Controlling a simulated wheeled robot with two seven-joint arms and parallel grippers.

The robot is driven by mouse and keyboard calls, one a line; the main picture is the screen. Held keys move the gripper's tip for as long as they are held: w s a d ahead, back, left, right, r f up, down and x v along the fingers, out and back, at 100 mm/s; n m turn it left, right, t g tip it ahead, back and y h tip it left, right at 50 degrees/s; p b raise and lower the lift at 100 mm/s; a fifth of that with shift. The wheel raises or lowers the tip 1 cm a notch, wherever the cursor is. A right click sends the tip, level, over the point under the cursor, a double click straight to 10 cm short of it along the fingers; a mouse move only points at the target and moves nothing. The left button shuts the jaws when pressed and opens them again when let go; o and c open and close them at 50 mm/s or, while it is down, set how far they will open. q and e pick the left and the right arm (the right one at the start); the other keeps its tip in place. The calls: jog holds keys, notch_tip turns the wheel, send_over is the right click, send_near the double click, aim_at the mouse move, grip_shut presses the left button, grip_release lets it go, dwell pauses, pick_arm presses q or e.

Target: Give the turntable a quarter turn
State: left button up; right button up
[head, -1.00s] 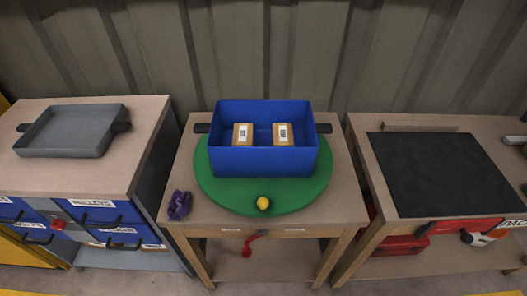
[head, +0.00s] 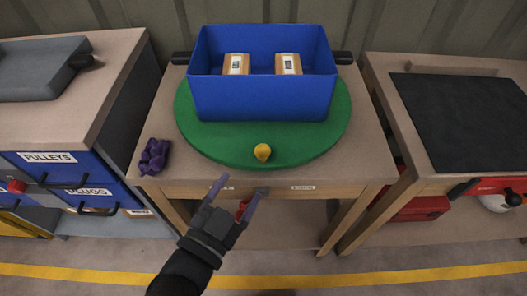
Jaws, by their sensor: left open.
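The green round turntable (head: 205,138) lies on the middle table. A blue bin (head: 262,100) stands on it, with two brown labelled boxes (head: 288,64) inside and a dark handle at each side. A yellow knob (head: 262,152) sits near the turntable's front edge. My left gripper (head: 231,190) is open and empty, in front of the table's front edge, below and a little left of the knob, apart from it. My right gripper is not in view.
A purple object (head: 154,156) lies on the table's left front corner. A labelled drawer cabinet (head: 75,185) with a grey tray (head: 40,70) stands left. A table with a black mat (head: 460,115) stands right. A red thing shows behind my gripper.

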aim_at(259, 158)
pick_arm(q)
jog(key=b+x, duration=0.2)
jog(key=x, duration=0.7)
jog(key=shift+w+d, duration=0.15)
jog(key=shift+w, duration=0.1)
jog(key=shift+r, duration=0.1)
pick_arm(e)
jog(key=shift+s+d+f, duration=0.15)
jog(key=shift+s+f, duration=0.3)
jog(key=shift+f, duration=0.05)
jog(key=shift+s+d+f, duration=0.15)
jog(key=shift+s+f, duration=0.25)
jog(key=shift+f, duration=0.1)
pick_arm(q)
jog(key=c, duration=0.9)
grip_shut()
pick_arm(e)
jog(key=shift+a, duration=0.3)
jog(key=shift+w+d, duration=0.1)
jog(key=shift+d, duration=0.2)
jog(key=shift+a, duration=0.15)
